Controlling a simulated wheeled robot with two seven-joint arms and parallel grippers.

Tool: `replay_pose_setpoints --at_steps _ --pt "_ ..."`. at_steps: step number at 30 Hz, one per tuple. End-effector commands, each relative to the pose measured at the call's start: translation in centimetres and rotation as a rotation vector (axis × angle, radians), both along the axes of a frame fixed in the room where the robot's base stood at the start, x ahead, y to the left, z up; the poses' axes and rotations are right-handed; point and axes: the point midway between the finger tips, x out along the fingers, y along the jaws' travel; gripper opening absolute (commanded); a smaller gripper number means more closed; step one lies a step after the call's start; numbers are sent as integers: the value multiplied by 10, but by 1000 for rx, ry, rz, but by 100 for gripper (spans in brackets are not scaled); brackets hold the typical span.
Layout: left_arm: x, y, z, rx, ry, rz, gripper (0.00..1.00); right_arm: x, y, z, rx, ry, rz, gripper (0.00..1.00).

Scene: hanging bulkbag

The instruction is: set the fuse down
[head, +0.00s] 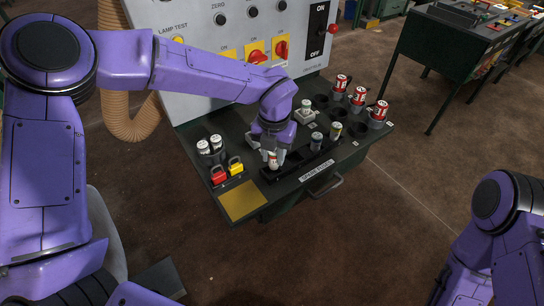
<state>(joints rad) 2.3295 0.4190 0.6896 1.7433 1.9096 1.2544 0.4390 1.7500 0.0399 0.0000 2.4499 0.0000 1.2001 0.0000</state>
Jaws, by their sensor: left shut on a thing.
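My left gripper (272,152) points down over the dark shelf of the grey panel. It is shut on a small fuse (272,162), whose whitish lower part with a bit of red shows below the fingers. The fuse is just above or touching a dark tray (317,160) at the shelf's front; I cannot tell which.
Red fuses marked 16 (379,114) stand in holders at the shelf's right. White-topped cylinders (210,146), red and yellow padlocks (236,167) and a yellow plate (239,201) are at the left. A handle (325,185) sticks out in front. A hose (117,70) hangs beside the panel.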

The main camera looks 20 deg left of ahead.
Motion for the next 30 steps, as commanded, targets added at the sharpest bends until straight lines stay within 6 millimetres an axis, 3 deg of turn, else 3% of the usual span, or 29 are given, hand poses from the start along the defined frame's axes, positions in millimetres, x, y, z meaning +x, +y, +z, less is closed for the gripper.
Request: replay_pose_setpoints --at_steps 7,19,20,21,22,30 --pt "5 7 -38 3 3 -1 0 0 0 9 0 0 0 43" --pt "5 7 -46 0 1 0 0 0 0 5 0 0 0 43" --pt "6 7 -45 0 0 0 37 0 0 6 0 0 0 43" --pt "5 7 -45 1 0 0 50 0 0 6 0 0 0 43" --pt "5 7 -45 1 0 0 56 0 0 6 0 0 0 43" --pt "6 6 -43 1 0 0 56 0 0 7 0 0 0 43"
